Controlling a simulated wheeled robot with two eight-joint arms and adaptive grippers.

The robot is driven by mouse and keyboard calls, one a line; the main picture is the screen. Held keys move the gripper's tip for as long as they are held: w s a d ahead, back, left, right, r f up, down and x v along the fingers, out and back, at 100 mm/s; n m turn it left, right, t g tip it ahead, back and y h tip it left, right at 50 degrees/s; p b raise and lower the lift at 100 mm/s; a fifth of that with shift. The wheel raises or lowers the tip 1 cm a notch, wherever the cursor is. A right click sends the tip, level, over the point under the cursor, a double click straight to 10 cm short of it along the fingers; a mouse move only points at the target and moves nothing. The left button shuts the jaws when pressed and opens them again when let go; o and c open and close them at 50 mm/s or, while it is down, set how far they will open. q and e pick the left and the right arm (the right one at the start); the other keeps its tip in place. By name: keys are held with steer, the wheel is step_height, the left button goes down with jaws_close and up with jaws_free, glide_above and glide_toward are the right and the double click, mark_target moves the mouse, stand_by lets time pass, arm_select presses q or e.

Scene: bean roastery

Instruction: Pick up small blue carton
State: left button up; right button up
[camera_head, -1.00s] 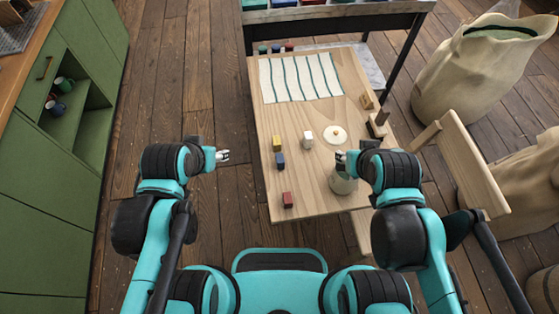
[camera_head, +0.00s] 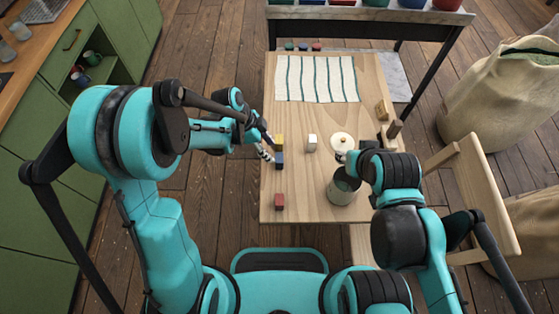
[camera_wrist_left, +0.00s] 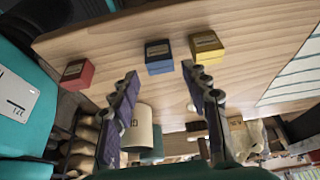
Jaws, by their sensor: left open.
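The small blue carton (camera_head: 279,160) stands on the wooden table (camera_head: 310,190), just in front of a yellow carton (camera_head: 280,141). In the left wrist view the blue carton (camera_wrist_left: 158,56) is upright, ahead of the fingertips and roughly between them. My left gripper (camera_head: 268,148) is open and empty at the table's left edge, close beside the blue and yellow cartons; the wrist view shows its spread fingers (camera_wrist_left: 160,82). My right arm is over the table's right side by a grey-green canister (camera_head: 343,188); its fingers are hidden.
A round cream lidded item (camera_head: 342,143) sits farther right. A striped cloth (camera_head: 316,79) lies at the back. A wooden chair (camera_head: 470,190) is at right.

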mark_target(278, 158)
arm_select(q)
steer(key=b+x, duration=0.1)
steer(key=x, duration=0.2)
steer(key=b+x, duration=0.1)
steer(key=x, duration=0.1)
steer(key=b+x, duration=0.1)
steer(key=x, duration=0.2)
steer(key=shift+d+r+b, duration=0.15)
steer(key=shift+d+b, duration=0.1)
steer(key=shift+b, duration=0.05)
steer(key=shift+r, duration=0.1)
steer(key=c, duration=0.8)
